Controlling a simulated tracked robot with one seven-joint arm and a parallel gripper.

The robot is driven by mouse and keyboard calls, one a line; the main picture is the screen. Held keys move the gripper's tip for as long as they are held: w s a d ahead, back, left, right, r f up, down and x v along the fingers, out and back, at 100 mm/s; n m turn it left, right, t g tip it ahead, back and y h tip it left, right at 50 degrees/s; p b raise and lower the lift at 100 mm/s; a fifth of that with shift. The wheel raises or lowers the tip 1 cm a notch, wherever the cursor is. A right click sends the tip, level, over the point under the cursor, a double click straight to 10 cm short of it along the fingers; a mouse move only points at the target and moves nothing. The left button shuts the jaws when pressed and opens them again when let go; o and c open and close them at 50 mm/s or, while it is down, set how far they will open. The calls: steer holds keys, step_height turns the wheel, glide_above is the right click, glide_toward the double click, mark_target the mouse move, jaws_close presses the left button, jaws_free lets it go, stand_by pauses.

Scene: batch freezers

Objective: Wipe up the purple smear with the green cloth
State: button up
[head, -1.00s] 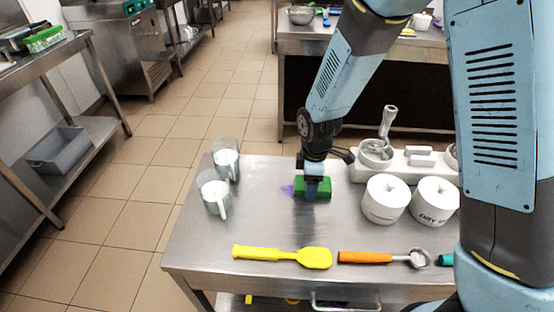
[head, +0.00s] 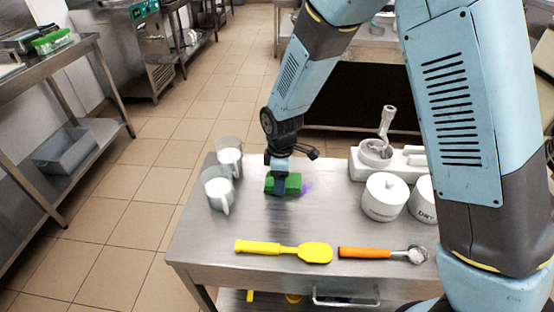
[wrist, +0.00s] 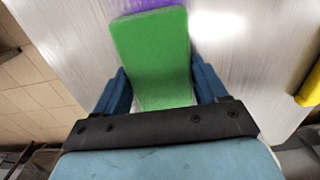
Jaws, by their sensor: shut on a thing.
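The green cloth (head: 290,183) is a block-like green piece on the steel table, left of its middle. My gripper (head: 280,187) is shut on it from above and holds it down at the table top. In the wrist view the cloth (wrist: 152,52) sits between my two blue fingers. The purple smear (head: 307,187) shows just to the right of the cloth in the head view. In the wrist view the smear (wrist: 140,5) shows at the cloth's far edge. Part of the smear may be hidden under the cloth.
Two clear jugs with white contents (head: 217,189) (head: 230,158) stand close to the left of the cloth. White lidded pots (head: 384,198) and a white machine (head: 400,163) stand to the right. A yellow spatula (head: 285,250) and an orange-handled scoop (head: 370,253) lie near the front edge.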

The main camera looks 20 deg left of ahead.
steer(key=shift+a+r, duration=0.25)
steer(key=shift+a, duration=0.05)
steer(key=shift+r, duration=0.7)
steer(key=shift+s+r, duration=0.1)
steer(key=shift+r, duration=2.95)
steer(key=shift+d, duration=0.1)
